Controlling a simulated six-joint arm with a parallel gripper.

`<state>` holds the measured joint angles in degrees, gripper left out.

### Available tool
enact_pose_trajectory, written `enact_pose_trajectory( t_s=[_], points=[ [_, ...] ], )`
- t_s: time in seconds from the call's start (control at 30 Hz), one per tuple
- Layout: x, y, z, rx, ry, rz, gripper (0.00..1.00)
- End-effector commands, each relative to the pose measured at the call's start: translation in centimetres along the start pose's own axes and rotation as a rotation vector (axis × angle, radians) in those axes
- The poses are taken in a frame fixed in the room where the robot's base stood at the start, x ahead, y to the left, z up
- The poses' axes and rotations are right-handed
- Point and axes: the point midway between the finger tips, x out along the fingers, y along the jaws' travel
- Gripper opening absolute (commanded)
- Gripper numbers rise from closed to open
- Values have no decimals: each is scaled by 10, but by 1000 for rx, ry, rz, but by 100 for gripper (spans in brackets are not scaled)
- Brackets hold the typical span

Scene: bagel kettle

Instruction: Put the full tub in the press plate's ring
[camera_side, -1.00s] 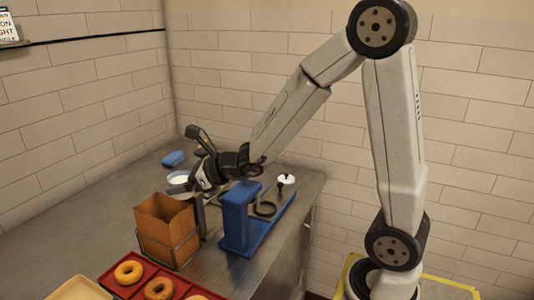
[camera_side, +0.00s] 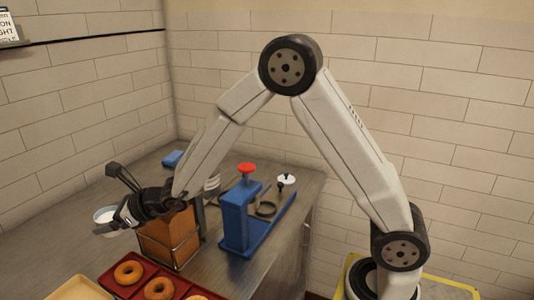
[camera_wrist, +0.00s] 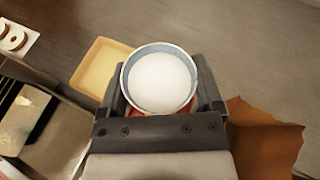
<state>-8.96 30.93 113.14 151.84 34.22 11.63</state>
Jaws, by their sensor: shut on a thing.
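The full tub (camera_side: 105,215) is a round tub with white contents, and it shows large in the wrist view (camera_wrist: 160,80). My gripper (camera_side: 112,224) is shut on it, with one finger on each side of the tub in the wrist view. The tub is held upright or nearly so, left of the brown paper bag. The blue press (camera_side: 238,222) stands right of the bag on its blue base plate (camera_side: 276,228). A dark ring (camera_side: 266,209) lies on that plate. My gripper and the tub are well to the left of the ring.
The brown paper bag (camera_side: 168,238) stands in a wire holder, close beside my gripper. A red tray (camera_side: 136,287) holds several bagels in front. A tan tray (camera_side: 78,289) is at front left. A blue block (camera_side: 173,158) lies at the back. A white-topped item (camera_side: 286,180) stands behind the ring.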

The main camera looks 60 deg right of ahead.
Motion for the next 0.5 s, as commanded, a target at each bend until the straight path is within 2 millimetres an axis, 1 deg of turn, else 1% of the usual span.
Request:
enact_pose_trajectory(
  t_s=[0.03,0.1,0.2,0.3,0.5],
  points=[
    [10,9,-1,-3,0,11,21],
    [20,18,-1,-6,0,20,21],
    [29,27,-2,-10,-1,30,21],
    [35,32,-2,-12,-1,35,21],
    [37,34,-2,-12,-2,36,21]
  ],
)
